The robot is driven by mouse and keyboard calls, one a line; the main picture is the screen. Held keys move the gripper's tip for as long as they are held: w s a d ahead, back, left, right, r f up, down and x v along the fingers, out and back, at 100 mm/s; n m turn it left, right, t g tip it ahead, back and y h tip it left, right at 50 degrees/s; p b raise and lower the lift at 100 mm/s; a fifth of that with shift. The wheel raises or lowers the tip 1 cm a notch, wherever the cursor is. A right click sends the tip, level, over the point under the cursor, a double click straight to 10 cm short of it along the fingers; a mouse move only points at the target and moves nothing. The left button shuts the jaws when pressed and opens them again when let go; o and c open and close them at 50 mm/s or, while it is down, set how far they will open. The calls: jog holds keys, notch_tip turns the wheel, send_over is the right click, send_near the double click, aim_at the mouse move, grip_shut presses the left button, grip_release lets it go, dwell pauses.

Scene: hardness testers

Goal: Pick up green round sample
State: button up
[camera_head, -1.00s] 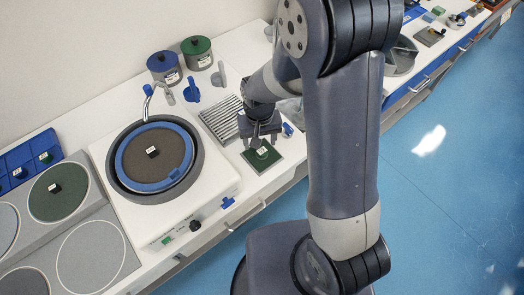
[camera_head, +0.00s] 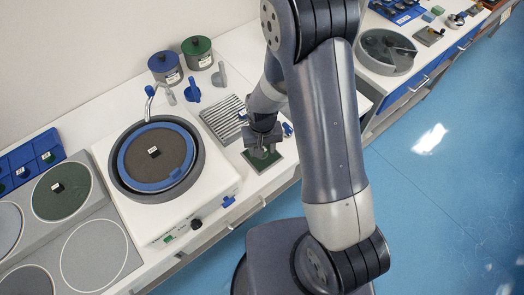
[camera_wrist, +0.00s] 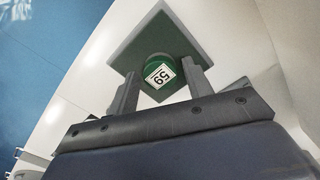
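The green round sample (camera_wrist: 150,60) with a white label reading 59 sits on a square dark green plate (camera_wrist: 196,35) in the wrist view. My gripper (camera_wrist: 160,68) is open, with one finger on each side of the sample. A narrow gap seems to show beside the sample, so the fingers do not look closed on it. In the head view my gripper (camera_head: 262,152) is low over the same plate (camera_head: 276,164) and hides the sample.
A grinding machine with a blue-rimmed bowl (camera_head: 118,165) stands left of the plate. A ribbed grey rack (camera_head: 218,118) lies behind it. Blue and green canisters (camera_head: 165,68) stand by the wall. A blue tray (camera_head: 22,160) holds other samples. The bench's front edge is close to the plate.

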grip_shut()
dwell(0.3)
jog(key=shift+r, duration=0.15)
notch_tip(320, 180, up, 10)
jog(key=b, duration=0.1)
dwell(0.5)
